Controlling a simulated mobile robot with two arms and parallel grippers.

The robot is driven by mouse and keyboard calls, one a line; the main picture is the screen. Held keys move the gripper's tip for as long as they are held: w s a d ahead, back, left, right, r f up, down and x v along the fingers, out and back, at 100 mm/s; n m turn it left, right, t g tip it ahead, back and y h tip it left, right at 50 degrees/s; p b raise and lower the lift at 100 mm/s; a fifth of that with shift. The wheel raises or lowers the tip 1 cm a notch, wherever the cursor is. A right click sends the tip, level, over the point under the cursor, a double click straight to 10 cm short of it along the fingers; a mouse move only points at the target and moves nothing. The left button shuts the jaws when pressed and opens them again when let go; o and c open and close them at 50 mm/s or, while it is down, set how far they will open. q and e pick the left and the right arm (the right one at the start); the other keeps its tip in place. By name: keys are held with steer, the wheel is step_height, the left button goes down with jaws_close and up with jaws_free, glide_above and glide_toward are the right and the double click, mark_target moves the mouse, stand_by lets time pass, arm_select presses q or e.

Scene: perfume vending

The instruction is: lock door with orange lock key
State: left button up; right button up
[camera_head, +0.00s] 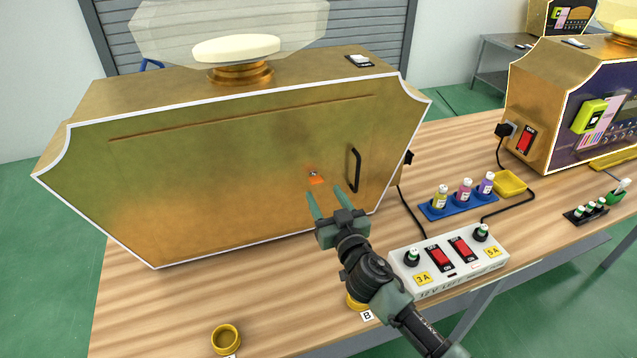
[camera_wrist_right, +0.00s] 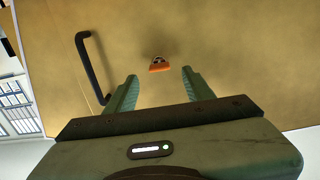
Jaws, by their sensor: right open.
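The door (camera_head: 220,180) is the broad gold panel of the large perfume machine, and it looks closed. A black handle (camera_head: 355,170) is on its right side. The small orange lock key (camera_head: 316,179) sits at the lock left of the handle. My right gripper (camera_head: 327,200) is open and empty just below and in front of the key. In the right wrist view the orange key (camera_wrist_right: 158,66) lies ahead, between the lines of the two open fingers (camera_wrist_right: 160,88) and beyond their tips. The handle (camera_wrist_right: 92,68) is to the left there. My left gripper is out of view.
A white power box (camera_head: 450,262) with red switches stands right of my right arm. A blue rack (camera_head: 458,207) of bottles and a yellow tray (camera_head: 510,183) are behind it. A yellow ring (camera_head: 226,338) is at the front. A second machine (camera_head: 580,110) stands at right.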

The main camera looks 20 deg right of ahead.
mark_target(315, 179)
steer(key=w, duration=0.5)
steer(key=shift+w, duration=0.2)
jaws_close()
